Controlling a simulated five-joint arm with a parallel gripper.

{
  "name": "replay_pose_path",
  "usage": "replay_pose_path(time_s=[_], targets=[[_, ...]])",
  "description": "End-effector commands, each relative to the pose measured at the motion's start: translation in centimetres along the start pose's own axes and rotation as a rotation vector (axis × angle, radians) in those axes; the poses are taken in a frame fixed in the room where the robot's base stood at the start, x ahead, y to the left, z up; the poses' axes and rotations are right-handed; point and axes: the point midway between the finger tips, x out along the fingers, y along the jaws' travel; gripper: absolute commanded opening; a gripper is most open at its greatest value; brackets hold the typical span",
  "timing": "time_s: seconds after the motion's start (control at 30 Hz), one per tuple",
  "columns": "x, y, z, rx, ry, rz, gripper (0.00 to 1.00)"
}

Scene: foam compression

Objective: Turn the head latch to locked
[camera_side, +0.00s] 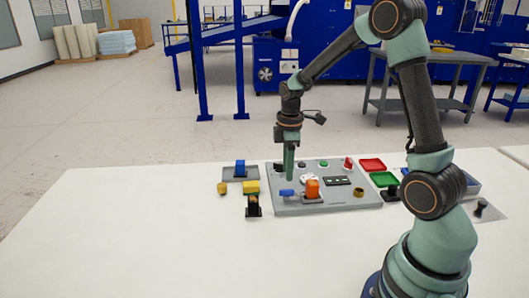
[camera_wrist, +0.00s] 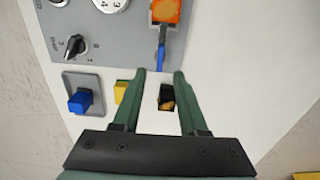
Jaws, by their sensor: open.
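An orange block with a blue lever, which looks like the head latch, sits at the front of the grey panel. In the side view the orange block (camera_side: 312,187) has its blue lever (camera_side: 287,193) pointing left. In the wrist view the orange block (camera_wrist: 166,11) is at the top, and the blue lever (camera_wrist: 161,52) points down toward me. My gripper (camera_side: 289,177) is open, with its fingers pointing down above the panel's left part. In the wrist view my gripper (camera_wrist: 160,73) has the lever's end in line with the gap between its fingertips. Contact cannot be told. I see no lock marking.
The grey panel (camera_side: 345,203) carries a black knob (camera_wrist: 75,45), a white dial (camera_wrist: 110,4) and other controls. A blue block (camera_side: 240,167), a yellow block (camera_side: 250,187) and a black piece (camera_side: 254,207) stand at left. The front table is clear.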

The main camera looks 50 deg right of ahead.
Motion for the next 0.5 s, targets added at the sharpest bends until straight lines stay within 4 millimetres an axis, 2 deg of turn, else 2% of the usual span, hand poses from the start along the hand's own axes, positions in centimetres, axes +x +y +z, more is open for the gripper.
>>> replay_pose_path(time_s=[0.03, 0.2, 0.33, 0.5], targets=[[-1.2, 0.1, -0.1, 0.000, 0.003, 0.006, 0.42], [-4.0, 0.1, 0.0, -0.001, 0.002, 0.004, 0.42], [-5.2, 0.0, 0.0, -0.001, 0.001, 0.002, 0.42], [-5.8, 0.0, 0.0, -0.001, 0.000, 0.000, 0.42]])
